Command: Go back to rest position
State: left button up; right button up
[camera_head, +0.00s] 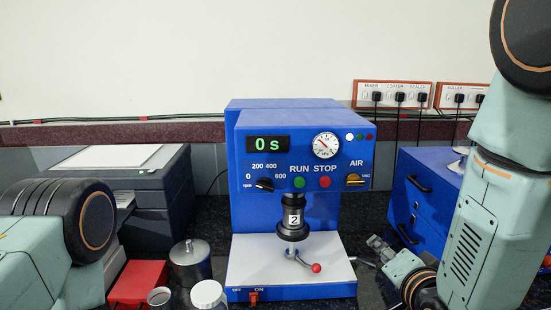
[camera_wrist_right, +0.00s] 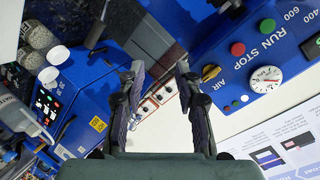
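My right gripper (camera_head: 372,252) is low at the right in the head view, beside the blue machine's base. In the right wrist view its two fingers (camera_wrist_right: 160,70) stand apart with nothing between them. It is open and empty. My left arm comes in at the left edge of the head view; its gripper is not visible. The blue machine (camera_head: 299,218) stands in the middle with its display at 0 s. A black holder marked 2 (camera_head: 294,218) hangs under its head, above the white plate.
A metal jar (camera_head: 190,262), a white-lidded jar (camera_head: 208,294) and a red block (camera_head: 138,283) stand left of the machine. A grey machine (camera_head: 150,190) is behind them. A blue cabinet (camera_head: 425,195) stands behind my right arm. A small lever with a red knob (camera_head: 316,268) sticks out over the plate.

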jog(key=s+f+n+g+b, duration=0.1)
jog(key=s+f+n+g, duration=0.25)
jog(key=f, duration=0.45)
jog(key=s+f+n+g+b, duration=0.15)
jog(key=s+f, duration=0.25)
jog(key=f, duration=0.4)
jog(key=s+d+f+n+g+b, duration=0.1)
jog(key=s+f+n+g+b, duration=0.3)
jog(key=s+f, duration=1.8)
jog(key=s+g+b, duration=0.2)
jog(key=s+g, duration=0.2)
jog(key=g, duration=0.1)
jog(key=shift+s+d+f, duration=0.15)
jog(key=shift+f, duration=0.05)
